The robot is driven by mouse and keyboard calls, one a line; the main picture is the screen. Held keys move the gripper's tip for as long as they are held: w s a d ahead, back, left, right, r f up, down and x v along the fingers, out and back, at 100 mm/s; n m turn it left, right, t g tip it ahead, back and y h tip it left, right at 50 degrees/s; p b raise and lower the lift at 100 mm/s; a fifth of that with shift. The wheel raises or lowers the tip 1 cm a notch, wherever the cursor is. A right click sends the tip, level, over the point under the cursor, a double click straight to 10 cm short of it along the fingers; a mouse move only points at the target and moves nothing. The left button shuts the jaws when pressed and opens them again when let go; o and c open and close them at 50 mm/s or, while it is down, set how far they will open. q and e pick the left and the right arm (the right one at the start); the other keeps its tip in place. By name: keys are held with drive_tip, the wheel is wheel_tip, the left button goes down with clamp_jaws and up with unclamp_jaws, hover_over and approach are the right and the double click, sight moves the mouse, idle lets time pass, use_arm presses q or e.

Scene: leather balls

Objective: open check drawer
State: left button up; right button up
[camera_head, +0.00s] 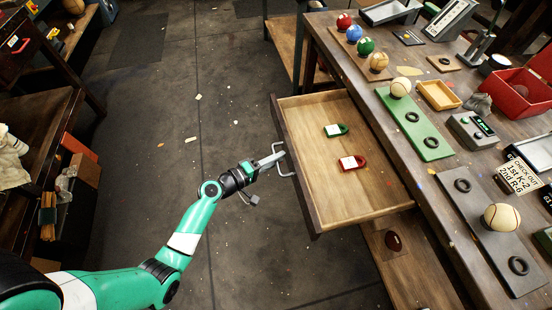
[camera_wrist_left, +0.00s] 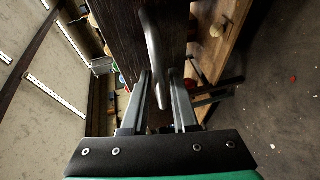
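The wooden drawer (camera_head: 345,195) is pulled out from the workbench, and its inside shows. In it lie a green tag (camera_head: 336,130) and a red tag (camera_head: 353,163), both with white labels. The metal drawer handle (camera_head: 284,161) is on the front panel. My left gripper (camera_head: 277,157) is at the handle. In the left wrist view, the handle (camera_wrist_left: 152,45) reaches between the two fingers of my left gripper (camera_wrist_left: 158,85), which stand apart with gaps beside it. I cannot tell whether a finger touches it. My right gripper is not in view.
The workbench top holds a green board (camera_head: 415,130), a dark board (camera_head: 480,225), several balls, a red box (camera_head: 515,95) and a check-out sign (camera_head: 505,177).

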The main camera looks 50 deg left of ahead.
use_arm(q)
drive_tip(key=s+r+p, duration=0.2)
drive_tip(key=s+p, duration=0.1)
drive_tip(key=s, duration=0.8)
drive_tip(key=shift+s, duration=0.2)
drive_tip(key=shift+a+r, duration=0.1)
drive_tip(key=shift+r, duration=0.05)
